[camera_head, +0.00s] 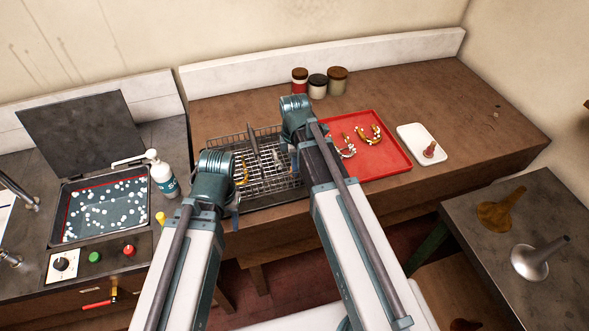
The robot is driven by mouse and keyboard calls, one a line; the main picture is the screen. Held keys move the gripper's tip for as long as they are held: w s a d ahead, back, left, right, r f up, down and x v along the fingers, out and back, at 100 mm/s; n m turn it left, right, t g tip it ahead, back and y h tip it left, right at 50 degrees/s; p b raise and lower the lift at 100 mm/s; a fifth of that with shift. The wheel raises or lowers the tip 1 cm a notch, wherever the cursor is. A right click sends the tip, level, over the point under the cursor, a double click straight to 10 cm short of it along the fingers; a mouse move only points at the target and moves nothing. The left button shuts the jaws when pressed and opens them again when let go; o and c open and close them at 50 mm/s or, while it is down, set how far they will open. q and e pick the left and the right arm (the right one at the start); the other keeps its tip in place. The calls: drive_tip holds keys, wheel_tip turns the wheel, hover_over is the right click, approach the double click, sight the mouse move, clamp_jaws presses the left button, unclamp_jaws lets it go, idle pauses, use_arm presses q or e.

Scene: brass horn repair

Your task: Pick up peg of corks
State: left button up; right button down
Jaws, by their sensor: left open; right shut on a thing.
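A small pinkish-brown peg-like piece (429,149) stands in a white dish (411,131) on the right of the wooden bench. I cannot tell for sure whether it is the peg of corks. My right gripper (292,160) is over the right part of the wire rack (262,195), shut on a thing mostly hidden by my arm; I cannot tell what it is. My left gripper (235,212) is open near the rack's front left corner, its fingers partly hidden by its wrist. A curved brass piece (243,172) lies on the rack beside it.
A red tray (395,160) with brass and silver parts is right of my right arm. Several lidded jars (318,86) stand behind. Bench space behind the white dish is clear.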

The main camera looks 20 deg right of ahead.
wheel_tip(320, 180, up, 10)
drive_tip(key=p, duration=1)
